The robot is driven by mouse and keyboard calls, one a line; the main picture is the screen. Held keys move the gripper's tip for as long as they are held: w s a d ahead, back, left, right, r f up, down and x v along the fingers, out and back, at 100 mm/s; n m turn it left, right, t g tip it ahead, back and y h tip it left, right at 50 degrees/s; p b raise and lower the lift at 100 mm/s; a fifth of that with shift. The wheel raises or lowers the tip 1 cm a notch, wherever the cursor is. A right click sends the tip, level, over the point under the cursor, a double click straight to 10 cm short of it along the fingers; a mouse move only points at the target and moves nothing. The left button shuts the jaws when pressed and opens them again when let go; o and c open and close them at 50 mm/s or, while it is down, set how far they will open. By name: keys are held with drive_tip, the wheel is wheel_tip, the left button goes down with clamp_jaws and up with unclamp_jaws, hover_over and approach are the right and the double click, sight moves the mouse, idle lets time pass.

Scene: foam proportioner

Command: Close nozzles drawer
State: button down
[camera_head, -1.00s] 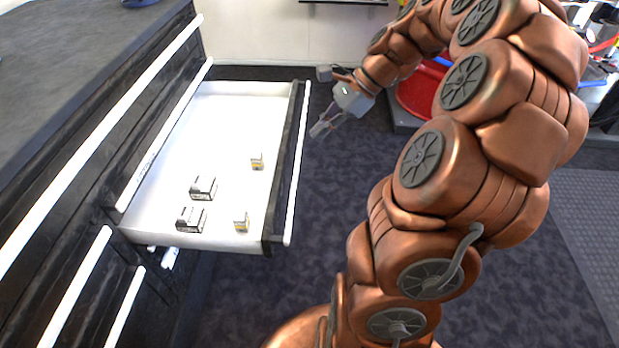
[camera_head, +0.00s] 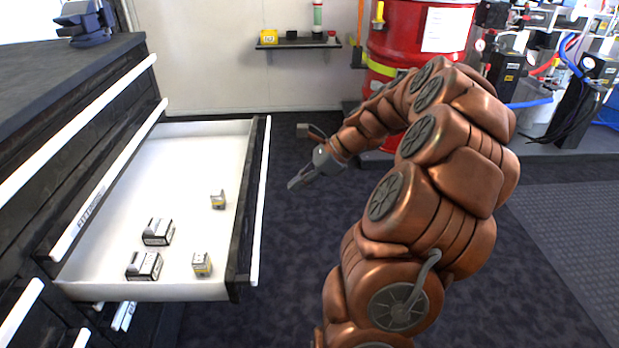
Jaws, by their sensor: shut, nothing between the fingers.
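The nozzles drawer (camera_head: 185,165) is pulled well out of the dark cabinet at the left. Its inside is white, and its dark front carries a long white handle (camera_head: 261,200). Several small boxes lie in it, including a white and black box (camera_head: 158,232) and a small yellowish one (camera_head: 202,264). A label, too small to read surely, shows near its inner edge. My gripper (camera_head: 293,184) is to the right of the handle, apart from it, shut and empty. It points left toward the drawer front.
The dark cabinet (camera_head: 60,130) has other shut drawers with white handles. A red drum (camera_head: 415,50) stands at the back, beside a small wall shelf (camera_head: 297,43). Hoses and equipment fill the back right. The dark floor right of the drawer is clear.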

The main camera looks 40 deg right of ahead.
drive_tip(key=w+a+f+b, duration=0.1)
drive_tip(key=w+a, duration=0.2)
drive_tip(key=a, duration=0.1)
drive_tip(key=shift+w+a+f+b, duration=0.25)
drive_tip(key=shift+w+f+b, duration=0.15)
